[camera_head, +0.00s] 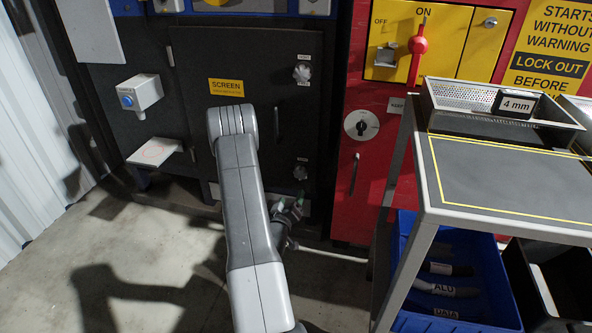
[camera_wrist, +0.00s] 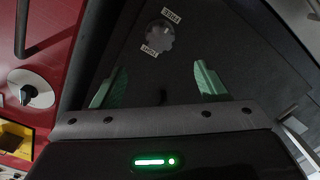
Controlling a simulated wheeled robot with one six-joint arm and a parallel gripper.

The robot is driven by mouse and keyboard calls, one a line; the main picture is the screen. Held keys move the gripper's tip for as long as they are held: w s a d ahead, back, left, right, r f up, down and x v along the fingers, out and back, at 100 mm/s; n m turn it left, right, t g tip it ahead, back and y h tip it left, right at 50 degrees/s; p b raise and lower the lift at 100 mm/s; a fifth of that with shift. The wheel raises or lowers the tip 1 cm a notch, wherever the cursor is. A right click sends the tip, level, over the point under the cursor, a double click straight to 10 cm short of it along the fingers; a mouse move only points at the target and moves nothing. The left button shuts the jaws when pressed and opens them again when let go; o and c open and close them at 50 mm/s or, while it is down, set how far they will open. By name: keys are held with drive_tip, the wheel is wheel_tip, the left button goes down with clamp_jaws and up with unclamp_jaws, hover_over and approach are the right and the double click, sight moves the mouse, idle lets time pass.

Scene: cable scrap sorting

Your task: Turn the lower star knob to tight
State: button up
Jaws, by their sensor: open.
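The lower star knob (camera_head: 300,173) is a small grey lobed knob on the dark screen door (camera_head: 240,130), near its lower right corner. I cannot tell which label the knob is turned to. My gripper (camera_head: 291,204) is in front of the door, just below the knob in the head view. In the wrist view my gripper (camera_wrist: 156,84) has its green fingers wide apart with nothing between them. The knob lies beyond the fingertips, untouched.
A similar upper knob (camera_head: 302,73) and a door handle (camera_head: 277,124) are on the door. The red cabinet (camera_head: 350,210) with a rotary switch (camera_head: 361,125) stands right. A grey cart (camera_head: 500,190) with blue bin (camera_head: 400,300) is close on the right. Floor at left is clear.

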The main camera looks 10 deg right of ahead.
sight(300, 176)
drive_tip(key=b+x, duration=0.3)
drive_tip(key=x, duration=1.1)
drive_tip(key=shift+w+b, duration=0.1)
drive_tip(key=shift+b, duration=0.3)
drive_tip(key=c, duration=1)
